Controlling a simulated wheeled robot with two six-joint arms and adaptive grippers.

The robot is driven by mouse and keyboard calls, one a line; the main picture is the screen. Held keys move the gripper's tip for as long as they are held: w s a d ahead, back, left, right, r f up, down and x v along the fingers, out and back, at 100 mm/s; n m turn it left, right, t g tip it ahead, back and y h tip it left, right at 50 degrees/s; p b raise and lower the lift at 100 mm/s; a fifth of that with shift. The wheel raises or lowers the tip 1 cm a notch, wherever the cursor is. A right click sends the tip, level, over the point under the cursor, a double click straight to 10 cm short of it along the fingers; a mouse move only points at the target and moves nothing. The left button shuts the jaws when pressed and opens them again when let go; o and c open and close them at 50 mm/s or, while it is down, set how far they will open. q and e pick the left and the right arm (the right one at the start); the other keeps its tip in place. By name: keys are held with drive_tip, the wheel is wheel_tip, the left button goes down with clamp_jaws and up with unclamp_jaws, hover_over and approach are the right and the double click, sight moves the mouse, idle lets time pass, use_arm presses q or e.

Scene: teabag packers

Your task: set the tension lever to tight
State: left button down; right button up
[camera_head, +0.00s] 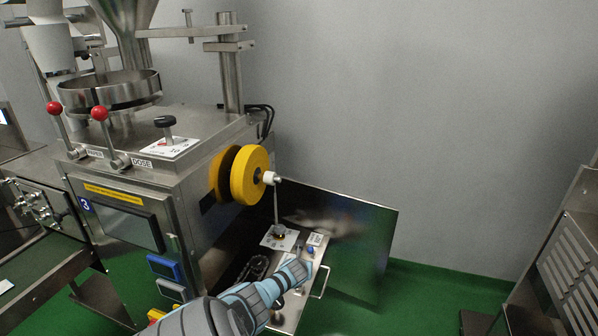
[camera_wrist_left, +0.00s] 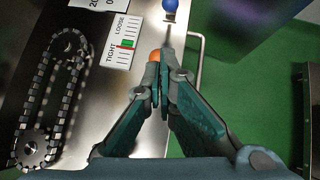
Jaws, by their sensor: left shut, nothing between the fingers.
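A white label (camera_wrist_left: 121,53) on the metal panel reads LOOSE at its far end and TIGHT at its near end, with a green patch and a red mark between. A blue ball knob (camera_wrist_left: 170,5) is at the top edge of the left wrist view, beyond the LOOSE end; it also shows in the head view (camera_head: 310,250). An orange rounded piece (camera_wrist_left: 153,55) is right beside my left fingertips, partly hidden; I cannot tell if they touch. My left gripper (camera_wrist_left: 163,62) is shut and empty, over the panel's right side; it also shows in the head view (camera_head: 298,272). My right gripper is out of view.
A chain with sprockets (camera_wrist_left: 47,95) lies left of the gripper on the panel. A metal handle (camera_wrist_left: 199,60) sticks out from the panel's right edge. A yellow reel (camera_head: 250,176) and an upright thin post (camera_head: 276,207) stand behind. Green floor is to the right.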

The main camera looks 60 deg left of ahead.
use_arm(q)
wheel_tip(320, 180, up, 10)
drive_tip(key=w+p, duration=0.1)
drive_tip(key=p, duration=0.3)
drive_tip(key=shift+w+d+f, duration=0.15)
drive_tip(key=shift+d, duration=0.2)
